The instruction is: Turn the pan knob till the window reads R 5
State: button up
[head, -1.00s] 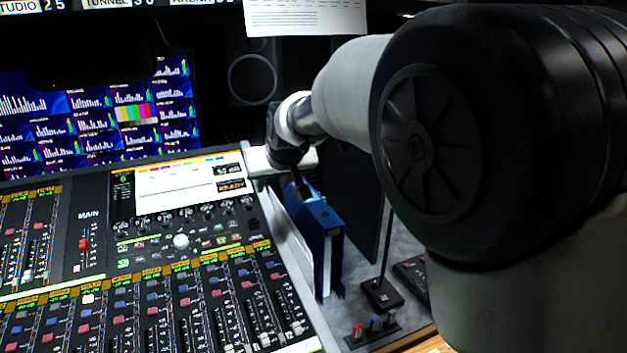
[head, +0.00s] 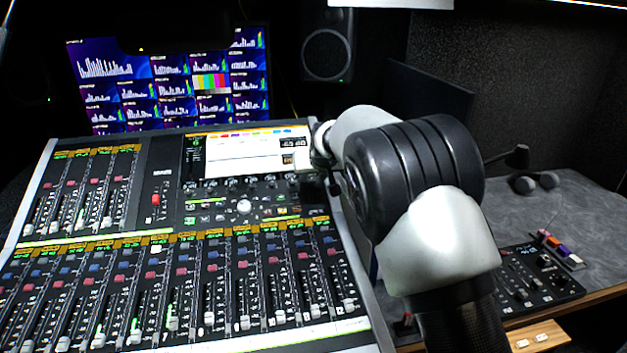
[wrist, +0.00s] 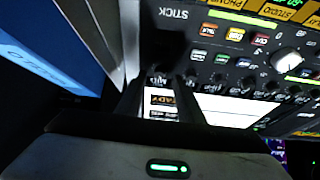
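The mixing console (head: 150,215) shows a light screen (head: 245,155) with small dark windows at its upper right; their text is too small to read in the head view. A row of dark knobs runs under the screen, and a large white knob (head: 244,206) sits below them; it also shows in the wrist view (wrist: 288,61). I cannot tell which knob is the pan knob or read R 5 anywhere. In the wrist view my gripper (wrist: 160,90) has its dark fingers apart, over the panel beside the screen's corner, near the STICK label.
A blue binder (wrist: 40,60) stands close beside my gripper in the wrist view. Monitors (head: 165,85) and a speaker (head: 327,45) stand behind the console. A small control box (head: 535,280) lies on the grey desk (head: 470,215) at right, which has free room.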

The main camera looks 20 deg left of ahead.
jog(key=shift+x, duration=1.35)
grip_shut()
jog(key=shift+s+a+r+m+p, duration=0.15)
jog(key=shift+r+m+p, duration=0.1)
jog(key=shift+m+p, duration=0.65)
jog(key=shift+f+m+h+p, duration=0.25)
jog(key=shift+m+h+p, duration=0.35)
jog(key=shift+m+p, duration=0.1)
grip_release()
jog(key=p+v, duration=0.1)
jog(key=v, duration=1.6)
jog(key=shift+s, duration=0.25)
